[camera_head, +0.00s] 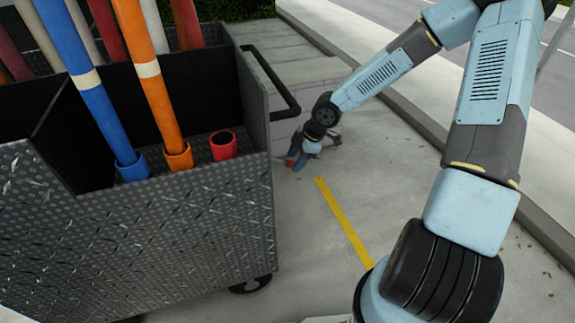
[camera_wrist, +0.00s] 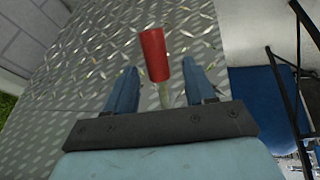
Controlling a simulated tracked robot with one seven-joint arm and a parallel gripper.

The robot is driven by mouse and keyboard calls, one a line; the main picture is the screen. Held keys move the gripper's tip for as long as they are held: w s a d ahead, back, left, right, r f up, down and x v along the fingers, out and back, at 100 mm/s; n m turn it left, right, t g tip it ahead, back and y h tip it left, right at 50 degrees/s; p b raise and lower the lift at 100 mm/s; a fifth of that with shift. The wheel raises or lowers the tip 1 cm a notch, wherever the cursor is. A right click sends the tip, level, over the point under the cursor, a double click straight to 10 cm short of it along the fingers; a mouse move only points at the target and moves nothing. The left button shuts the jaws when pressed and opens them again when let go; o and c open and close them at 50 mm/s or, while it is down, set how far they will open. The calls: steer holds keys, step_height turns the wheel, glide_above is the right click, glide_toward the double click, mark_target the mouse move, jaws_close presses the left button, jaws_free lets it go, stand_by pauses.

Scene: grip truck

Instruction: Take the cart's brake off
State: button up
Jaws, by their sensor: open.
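The cart (camera_head: 150,245) of dark diamond-plate metal stands at the left in the head view, holding coloured pipes. Its plate wall (camera_wrist: 90,70) fills much of the wrist view. The brake lever shows there as a red grip (camera_wrist: 154,54) on a thin metal stem. My gripper (camera_wrist: 159,68) is open, with a blue finger on each side of the lever in the picture; neither finger is seen touching it. In the head view my gripper (camera_head: 297,158) is low beyond the cart's right side, by a small red spot; the lever's base is hidden.
A black push handle (camera_head: 275,85) sticks out from the cart's far right. A black caster (camera_head: 250,284) shows under its near corner. A yellow line (camera_head: 343,222) marks the concrete floor, clear right of the cart. A curb (camera_head: 425,125) runs behind my arm.

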mark_target(293, 163)
steer(key=shift+x, duration=1.85)
steer(key=shift+c, duration=0.2)
jaws_close()
steer(key=shift+s+f, duration=0.1)
